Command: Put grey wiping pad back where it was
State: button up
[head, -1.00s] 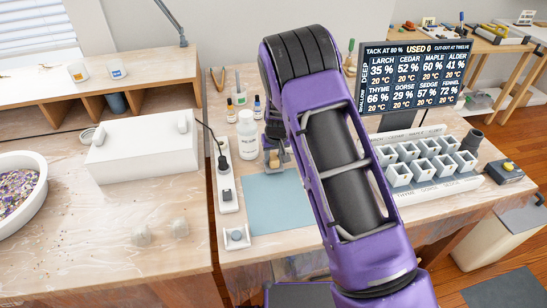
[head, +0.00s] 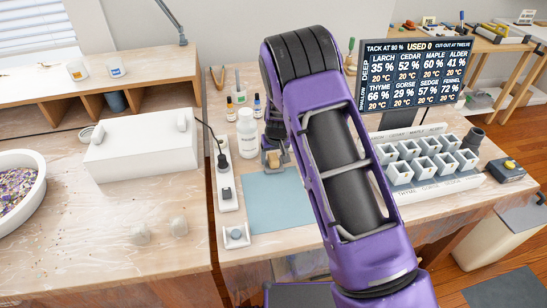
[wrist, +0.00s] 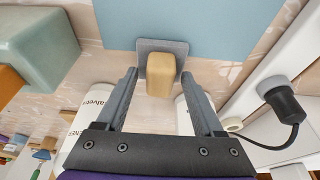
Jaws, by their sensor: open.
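The grey wiping pad (wrist: 160,45) is a small flat grey plate with a tan block handle, in the upper middle of the wrist view. It lies at the edge of the blue mat (wrist: 185,18). In the head view the pad (head: 266,164) shows at the mat's back edge, just in front of my gripper (head: 274,142), partly hidden by it. In the wrist view my gripper (wrist: 159,74) is open, its two fingers on either side of the handle with a gap on each side. Whether the fingertips are down at handle height I cannot tell.
A white bottle (head: 246,133) stands left of my gripper, with small dropper bottles (head: 257,106) behind. A white power strip (head: 226,180) with a black plug (wrist: 285,103) runs beside the mat. A rack of white cups (head: 425,165) stands at right. Most of the mat is clear.

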jog(key=shift+r, duration=0.1)
jog(key=shift+r+p, duration=0.3)
jog(key=shift+p, duration=0.05)
jog(key=v, duration=1.2)
jog(key=shift+r+p, duration=0.15)
jog(key=shift+p, duration=0.3)
